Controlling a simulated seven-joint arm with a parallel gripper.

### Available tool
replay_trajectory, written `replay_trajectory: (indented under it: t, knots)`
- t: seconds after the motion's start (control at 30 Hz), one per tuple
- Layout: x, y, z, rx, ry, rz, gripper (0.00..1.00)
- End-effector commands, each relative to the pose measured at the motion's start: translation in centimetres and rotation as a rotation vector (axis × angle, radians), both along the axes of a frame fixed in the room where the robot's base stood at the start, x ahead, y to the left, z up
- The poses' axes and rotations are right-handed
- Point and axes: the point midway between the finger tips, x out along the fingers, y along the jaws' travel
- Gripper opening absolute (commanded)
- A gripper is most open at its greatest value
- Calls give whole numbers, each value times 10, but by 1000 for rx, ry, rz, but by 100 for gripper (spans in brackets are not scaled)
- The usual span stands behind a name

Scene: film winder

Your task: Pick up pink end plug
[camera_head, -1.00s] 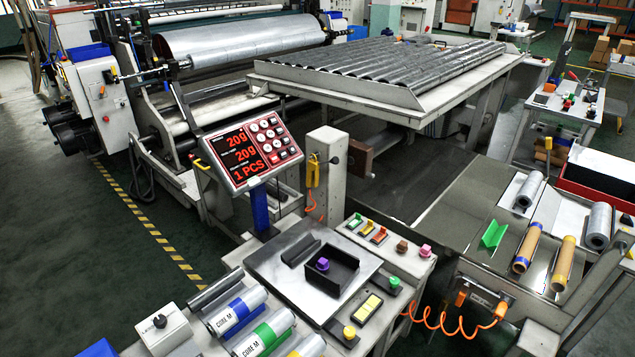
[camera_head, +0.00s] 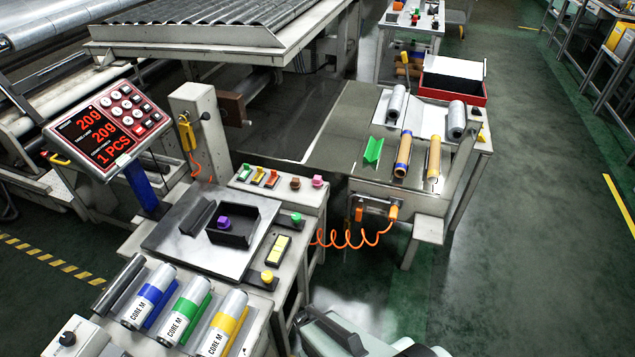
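The pink end plug (camera_head: 318,181) stands at the right end of a row on the back ledge of the grey workbench (camera_head: 265,188). A brown plug (camera_head: 295,183) is just left of it, with a gap between them. Nothing touches the pink plug. Part of my arm shows at the bottom edge, well in front of the bench. My gripper's fingers cannot be made out in this view.
Green, orange and yellow pieces continue the row leftward. A purple plug (camera_head: 223,222) sits in a black tray (camera_head: 250,238) on a metal plate. Labelled core rolls (camera_head: 183,311) lie in front. An orange coiled cable (camera_head: 350,240) hangs right of the bench, beside open floor.

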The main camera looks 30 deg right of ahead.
Motion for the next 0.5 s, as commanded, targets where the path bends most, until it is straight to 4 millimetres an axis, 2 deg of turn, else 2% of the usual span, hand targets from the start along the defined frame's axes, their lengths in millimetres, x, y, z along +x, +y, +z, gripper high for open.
replay_trajectory:
  t: [0.2, 0.5]
  knots:
    - [0, 0, 0, 0, 0, 0, 1]
    - [0, 0, 0, 0, 0, 0, 30]
